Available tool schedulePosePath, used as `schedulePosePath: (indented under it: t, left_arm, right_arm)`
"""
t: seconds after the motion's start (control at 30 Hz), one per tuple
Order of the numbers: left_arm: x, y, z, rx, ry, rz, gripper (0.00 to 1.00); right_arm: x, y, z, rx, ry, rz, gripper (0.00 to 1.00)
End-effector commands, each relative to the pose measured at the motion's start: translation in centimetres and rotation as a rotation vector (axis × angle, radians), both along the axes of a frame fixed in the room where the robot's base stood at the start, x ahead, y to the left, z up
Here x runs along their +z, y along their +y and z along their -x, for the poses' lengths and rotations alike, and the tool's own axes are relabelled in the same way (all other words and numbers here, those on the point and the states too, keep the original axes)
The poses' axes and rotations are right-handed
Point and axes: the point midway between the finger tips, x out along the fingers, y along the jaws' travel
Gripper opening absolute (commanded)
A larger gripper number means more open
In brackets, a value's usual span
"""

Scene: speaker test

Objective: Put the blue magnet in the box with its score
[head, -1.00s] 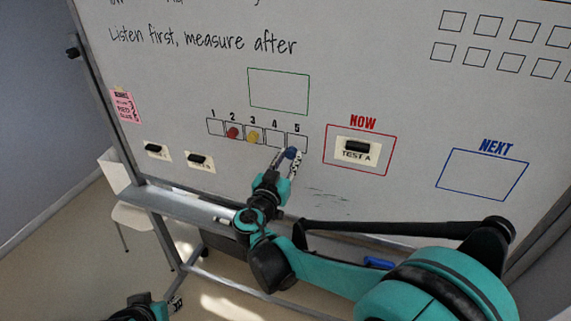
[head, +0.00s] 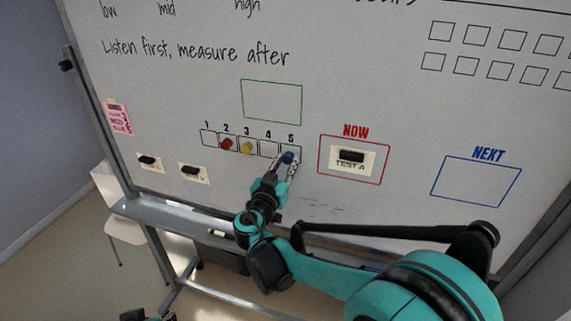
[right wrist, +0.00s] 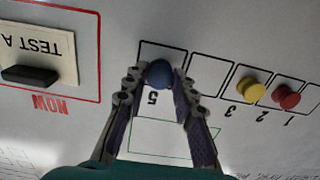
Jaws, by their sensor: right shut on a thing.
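The blue magnet (head: 287,157) is at the box marked 5 (head: 297,150) on the whiteboard, and it also shows in the right wrist view (right wrist: 159,73). My right gripper (head: 286,161) is shut on it, with a finger on each side in the right wrist view (right wrist: 158,80). I cannot tell whether the magnet touches the board. The red magnet (head: 226,144) is in box 2 and the yellow magnet (head: 247,147) is in box 3. Boxes 1 (head: 208,138) and 4 (head: 269,149) are empty. Part of my left gripper (head: 148,315) shows at the bottom edge; its fingers are not clear.
The whiteboard (head: 400,110) has a red NOW frame (head: 353,160) holding a TEST A card (head: 352,160). The blue NEXT frame (head: 477,181) is empty. Two more cards (head: 149,162) (head: 193,173) hang at lower left. A ledge (head: 170,212) runs below the board.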

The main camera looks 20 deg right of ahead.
Motion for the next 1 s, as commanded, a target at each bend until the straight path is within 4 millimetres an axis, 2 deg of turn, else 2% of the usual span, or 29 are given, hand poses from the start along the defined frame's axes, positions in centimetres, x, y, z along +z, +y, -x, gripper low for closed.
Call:
schedulePosePath:
  t: [1.0]
  left_arm:
    - [-0.19,0.0,0.0,0.0,0.0,0.0,0.4]
  right_arm:
    - [-0.01,-0.58,-0.88,0.0,0.0,0.0,0.05]
